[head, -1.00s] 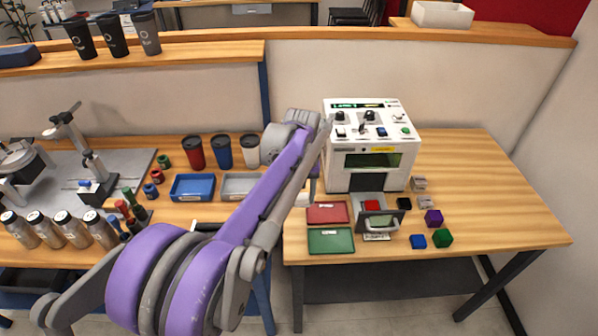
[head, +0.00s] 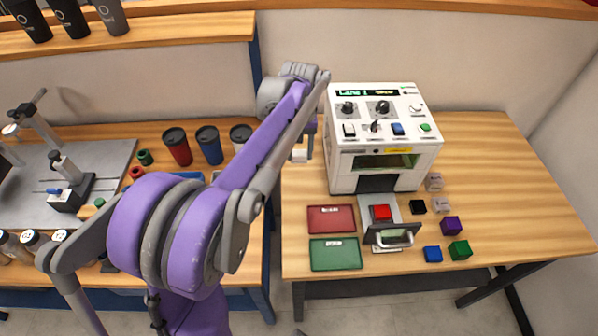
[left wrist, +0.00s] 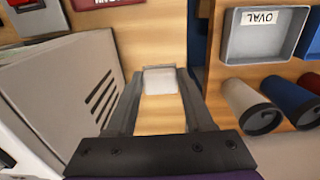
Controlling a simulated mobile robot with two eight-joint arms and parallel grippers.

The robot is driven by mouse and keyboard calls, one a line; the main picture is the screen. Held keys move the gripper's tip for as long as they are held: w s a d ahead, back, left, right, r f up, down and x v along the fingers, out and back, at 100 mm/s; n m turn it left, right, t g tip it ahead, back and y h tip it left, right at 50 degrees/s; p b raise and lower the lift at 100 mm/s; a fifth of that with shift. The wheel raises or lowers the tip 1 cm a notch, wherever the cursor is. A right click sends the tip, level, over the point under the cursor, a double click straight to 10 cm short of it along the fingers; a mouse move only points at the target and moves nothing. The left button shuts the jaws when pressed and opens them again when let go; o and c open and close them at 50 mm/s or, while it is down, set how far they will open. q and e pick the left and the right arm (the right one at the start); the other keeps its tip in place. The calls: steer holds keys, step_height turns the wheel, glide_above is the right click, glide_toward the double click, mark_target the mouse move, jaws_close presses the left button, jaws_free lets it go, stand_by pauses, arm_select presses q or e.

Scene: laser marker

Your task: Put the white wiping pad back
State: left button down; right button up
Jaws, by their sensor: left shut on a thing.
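The white wiping pad (left wrist: 160,81) sits between the fingertips of my left gripper (left wrist: 160,88) in the left wrist view. The gripper is shut on it. In the head view the pad (head: 299,155) shows as a small white block below the end of my left arm, just left of the white marking machine (head: 385,180). Wooden table surface lies behind the pad; I cannot tell whether it touches the table. The fingers are mostly hidden behind the arm in the head view. My right gripper is not in view.
The machine's side is close to the gripper. In front of it are a red tray (head: 331,219), a green tray (head: 336,254) and a pulled-out drawer holding a red block (head: 381,213). Several small cubes lie to the right. Cups (head: 177,147) stand left of the arm.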

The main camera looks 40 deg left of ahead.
arm_select(q)
glide_above(299, 183)
step_height(299, 183, down, 6)
steer(key=shift+d+r, duration=0.1)
steer(key=shift+r, duration=0.15)
steer(key=shift+f+b, duration=0.35)
steer(key=shift+f, duration=1.75)
steer(key=shift+f, duration=0.2)
steer(key=shift+c, duration=1.4)
jaws_free()
steer(key=shift+r, duration=0.1)
steer(key=shift+r, duration=0.1)
